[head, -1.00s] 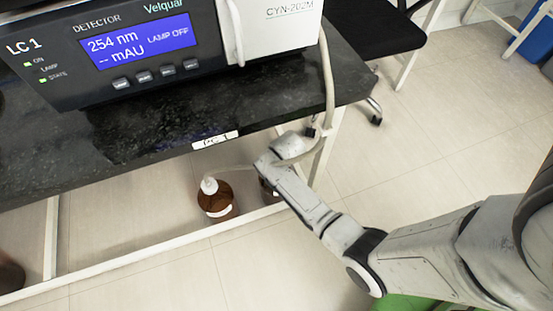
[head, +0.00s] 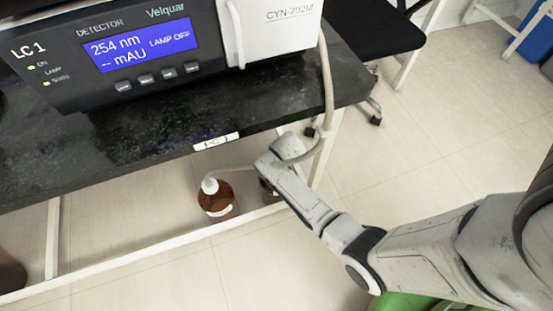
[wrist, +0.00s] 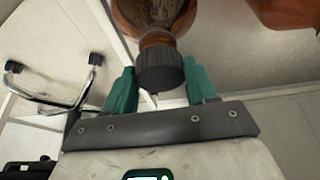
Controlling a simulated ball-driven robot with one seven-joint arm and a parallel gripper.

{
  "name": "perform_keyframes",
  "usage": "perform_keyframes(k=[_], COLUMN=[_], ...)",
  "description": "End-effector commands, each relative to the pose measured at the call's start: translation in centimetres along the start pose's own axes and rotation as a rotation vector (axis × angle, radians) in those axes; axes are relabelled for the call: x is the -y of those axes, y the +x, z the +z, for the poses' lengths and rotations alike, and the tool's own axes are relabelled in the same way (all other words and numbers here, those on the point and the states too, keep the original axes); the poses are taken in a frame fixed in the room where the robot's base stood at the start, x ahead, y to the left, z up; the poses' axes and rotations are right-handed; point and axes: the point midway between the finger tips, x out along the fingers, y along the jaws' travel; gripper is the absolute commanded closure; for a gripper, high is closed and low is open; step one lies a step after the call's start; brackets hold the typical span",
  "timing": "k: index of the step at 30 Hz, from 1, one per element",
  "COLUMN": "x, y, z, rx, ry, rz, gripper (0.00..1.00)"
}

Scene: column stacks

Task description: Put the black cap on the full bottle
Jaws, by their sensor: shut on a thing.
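The black ribbed cap (wrist: 160,70) is between the two green fingers of my gripper (wrist: 161,82) in the wrist view, and the fingers are shut on it. A brown bottle (wrist: 158,38) is directly beyond the cap, its neck lined up with it. The cap covers the bottle's mouth in this view; I cannot tell whether it is fully seated. In the head view this bottle (head: 267,188) is mostly hidden behind my arm's end, and the cap and fingertips are hidden.
Another brown bottle (head: 217,203), with a white cap and a tube, stands to the left on the low shelf under the dark bench (head: 110,140). Part of a brown bottle (wrist: 288,14) shows at the wrist view's upper right. A bench leg (head: 327,148) and hanging tube are close to my arm.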

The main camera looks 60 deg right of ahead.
Motion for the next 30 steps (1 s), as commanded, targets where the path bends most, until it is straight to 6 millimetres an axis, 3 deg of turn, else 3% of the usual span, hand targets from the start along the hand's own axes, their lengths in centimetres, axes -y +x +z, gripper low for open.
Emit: perform_keyframes(k=[30], x=[0.0], y=[0.88], z=[0.36], rx=[0.0], ry=[0.0], rz=[0.0], gripper=[0.72])
